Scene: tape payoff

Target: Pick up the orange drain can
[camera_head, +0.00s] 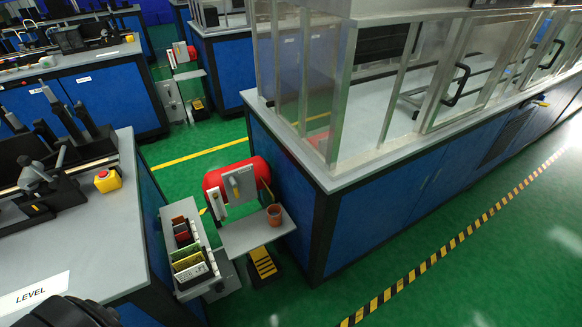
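The orange drain can (274,215) is a small, open-topped, brownish-orange cup. It stands upright on a small grey shelf (246,236), near the shelf's right end, in the middle of the head view. Nothing is holding it. Neither of my grippers can be made out in this view. A dark rounded shape at the bottom left edge is cut off, and I cannot tell what it is.
A red drum (216,179) with a grey plate is behind the shelf. A narrow tray (203,270) of coloured items is left of it. A yellow-and-black step (263,264) is below. A blue glass-walled cabinet (372,215) stands close right. Green floor is open in front.

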